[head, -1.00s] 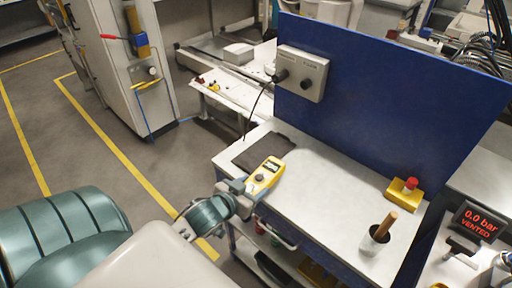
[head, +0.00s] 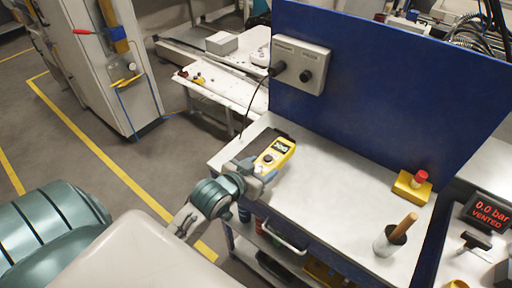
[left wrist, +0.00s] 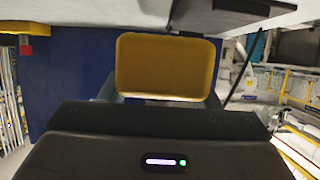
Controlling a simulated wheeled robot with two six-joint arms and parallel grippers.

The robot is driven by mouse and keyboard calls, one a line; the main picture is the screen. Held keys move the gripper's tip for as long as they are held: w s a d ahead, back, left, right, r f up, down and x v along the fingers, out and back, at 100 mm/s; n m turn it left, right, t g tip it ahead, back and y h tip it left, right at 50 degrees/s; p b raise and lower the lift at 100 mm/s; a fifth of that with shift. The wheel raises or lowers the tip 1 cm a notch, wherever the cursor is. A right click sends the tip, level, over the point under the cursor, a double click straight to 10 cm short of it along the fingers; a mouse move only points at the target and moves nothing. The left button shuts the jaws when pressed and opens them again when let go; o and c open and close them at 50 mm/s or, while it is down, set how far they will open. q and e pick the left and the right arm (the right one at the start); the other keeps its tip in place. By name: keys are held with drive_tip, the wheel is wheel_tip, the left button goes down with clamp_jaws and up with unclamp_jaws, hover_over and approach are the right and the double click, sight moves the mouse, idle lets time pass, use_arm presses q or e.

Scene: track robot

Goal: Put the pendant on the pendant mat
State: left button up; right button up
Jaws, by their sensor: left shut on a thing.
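The pendant (head: 275,154) is a yellow handheld box with a small screen and a dark knob. My left gripper (head: 258,170) is shut on its near end and holds it over the left end of the white bench. In the left wrist view the pendant (left wrist: 166,65) shows as a plain yellow face between the fingers. A dark flat slab (left wrist: 225,17), which looks like the pendant mat, lies at the upper edge of that view, beside the pendant.
A blue panel (head: 390,90) with a grey connector box (head: 300,65) and black cable stands behind the bench (head: 335,190). A yellow box with a red button (head: 413,186) and a cup with a wooden handle (head: 390,240) stand at the right. The bench middle is clear.

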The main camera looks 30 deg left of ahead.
use_arm(q)
drive_tip(key=w+a+p, duration=0.1)
drive_tip(key=w+a, duration=0.1)
drive_tip(key=w+a+p, duration=0.1)
drive_tip(key=w+a, duration=0.1)
drive_tip(key=w, duration=0.1)
drive_tip(key=w+a, duration=0.2)
drive_tip(key=w, duration=0.1)
drive_tip(key=shift+w+a+f+p, duration=0.1)
drive_tip(key=shift+a+f+p, duration=0.25)
drive_tip(key=shift+a+p, duration=0.05)
drive_tip(key=shift+w+a+f, duration=0.1)
drive_tip(key=shift+f, duration=0.05)
wheel_tip(320, 180, down, 3)
drive_tip(key=shift+r+p, duration=0.1)
drive_tip(key=shift+p, duration=0.55)
drive_tip(key=shift+f, duration=0.3)
drive_tip(key=shift+f, duration=0.15)
drive_tip(key=o, duration=1.4)
drive_tip(key=shift+o, duration=0.6)
